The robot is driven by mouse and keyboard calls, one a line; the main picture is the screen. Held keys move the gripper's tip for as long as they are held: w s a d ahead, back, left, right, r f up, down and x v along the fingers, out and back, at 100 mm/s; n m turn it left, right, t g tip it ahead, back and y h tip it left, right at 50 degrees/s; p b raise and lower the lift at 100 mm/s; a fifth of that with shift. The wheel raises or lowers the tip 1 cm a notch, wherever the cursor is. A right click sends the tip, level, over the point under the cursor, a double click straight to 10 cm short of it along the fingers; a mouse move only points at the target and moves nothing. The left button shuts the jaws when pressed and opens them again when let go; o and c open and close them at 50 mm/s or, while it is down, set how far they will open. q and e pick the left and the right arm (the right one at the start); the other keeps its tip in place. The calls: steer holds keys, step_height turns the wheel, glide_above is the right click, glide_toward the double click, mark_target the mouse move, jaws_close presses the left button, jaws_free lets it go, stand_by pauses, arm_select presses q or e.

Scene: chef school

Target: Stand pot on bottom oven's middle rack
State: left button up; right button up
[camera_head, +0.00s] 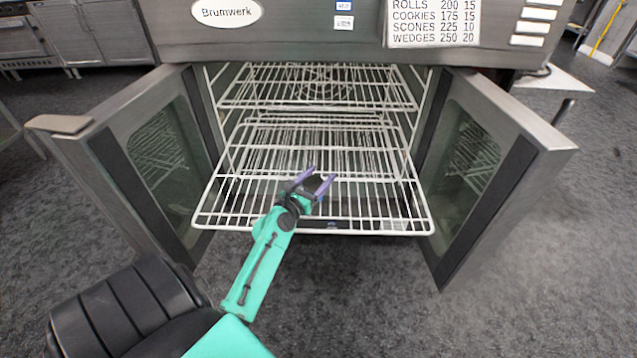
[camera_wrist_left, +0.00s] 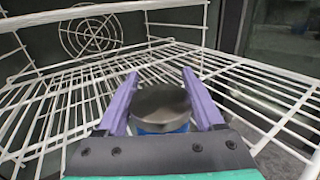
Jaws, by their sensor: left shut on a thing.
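My left gripper (camera_head: 317,183) reaches over a white wire rack (camera_head: 385,208) that sticks out of the open oven. In the left wrist view, its purple fingers (camera_wrist_left: 160,90) are on either side of a small round thing, dark on top with a blue side, which I take for the pot (camera_wrist_left: 160,104). The pot is hardly visible in the head view, and its base is hidden, so I cannot tell whether it touches the rack. The wire bars around it are bare. Another white rack (camera_head: 318,88) sits higher in the oven. My right gripper is not in view.
Both oven doors stand open, the left door (camera_head: 125,130) and the right door (camera_head: 505,130) flanking the rack. The oven's front panel (camera_head: 300,30) is above. A round fan grille (camera_wrist_left: 90,35) is on the back wall. The grey floor (camera_head: 375,305) in front is clear.

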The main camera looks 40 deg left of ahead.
mark_target(307, 190)
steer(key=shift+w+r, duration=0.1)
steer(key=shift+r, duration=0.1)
arm_select(q)
steer(key=shift+f, duration=0.1)
steer(key=o, duration=1.5)
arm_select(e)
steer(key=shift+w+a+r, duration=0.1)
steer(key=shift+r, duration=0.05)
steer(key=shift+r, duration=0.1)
arm_select(q)
steer(key=s, duration=0.4)
steer(key=shift+s+d+f, duration=0.1)
steer(key=shift+s+d, duration=0.05)
steer(key=shift+d, duration=0.1)
steer(key=s, duration=0.2)
steer(key=s+b, duration=0.1)
steer(key=s, duration=0.2)
steer(key=s+d+b, duration=0.1)
steer(key=s, duration=0.1)
steer(key=shift+s+r, duration=0.2)
steer(key=shift+s, duration=0.1)
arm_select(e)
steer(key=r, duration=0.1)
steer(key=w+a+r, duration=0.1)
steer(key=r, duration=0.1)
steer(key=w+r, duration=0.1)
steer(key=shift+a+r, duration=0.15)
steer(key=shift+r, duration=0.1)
